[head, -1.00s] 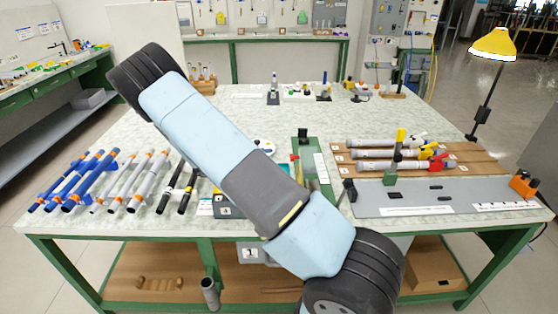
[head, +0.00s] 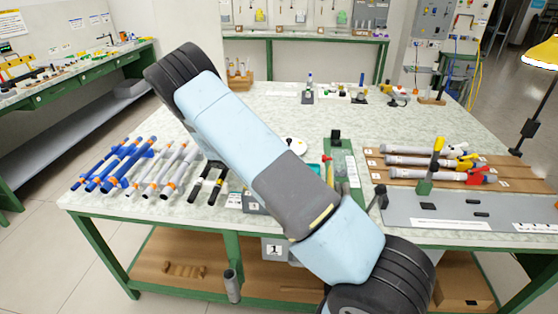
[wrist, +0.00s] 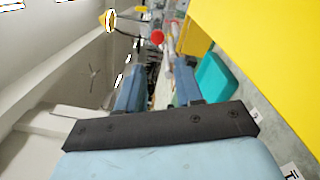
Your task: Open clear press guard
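I cannot make out a clear guard in either view. A green fixture (head: 343,178) with a black block and a red-tipped part stands mid-table, just right of my arm in the head view; it may be the press. My gripper (wrist: 158,85) shows in the wrist view as two blue fingers, apart, with nothing visibly held between them. In the head view my arm links hide the gripper and part of the table. In the wrist view a large yellow surface (wrist: 268,50) fills the upper right, close to the camera, with a teal part (wrist: 216,82) beside the right finger.
Blue, white and black rods (head: 122,160) lie on the left of the table. Grey tubes with yellow and red handles (head: 432,165) lie on a brown board at right, behind a grey plate (head: 455,212). A lamp (head: 541,55) stands at far right. The table's back left is fairly clear.

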